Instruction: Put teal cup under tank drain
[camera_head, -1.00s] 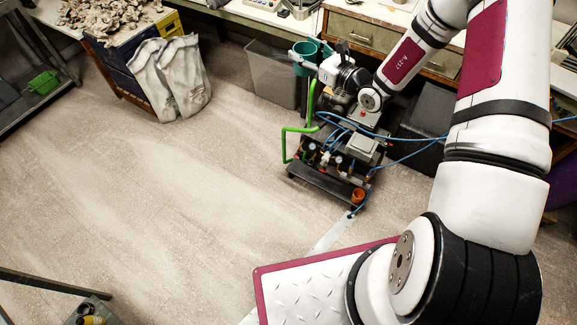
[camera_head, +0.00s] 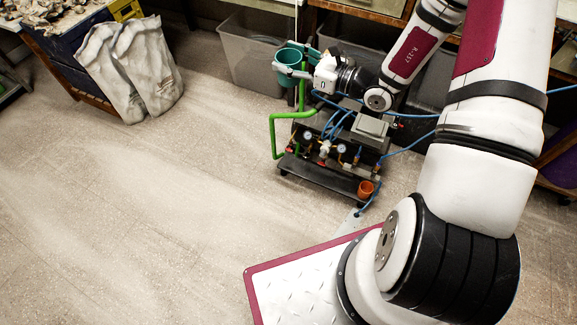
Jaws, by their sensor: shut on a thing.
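The teal cup (camera_head: 287,74) is upright in my gripper (camera_head: 296,62), in the upper middle of the head view. My gripper is shut on it and holds it in the air, above and behind the machine's left side as seen from here. The machine (camera_head: 338,140) is a dark compressor unit on a black base, with gauges, valves, a green pipe and blue hoses. Its tank is mostly hidden by the fittings and my arm, and I cannot make out the drain.
A grey bin (camera_head: 248,60) stands behind the machine on the left. Two pale sacks (camera_head: 130,70) lean on a blue-sided bench at upper left. Blue hoses (camera_head: 408,147) run right from the machine. The floor (camera_head: 150,210) in front and to the left is clear.

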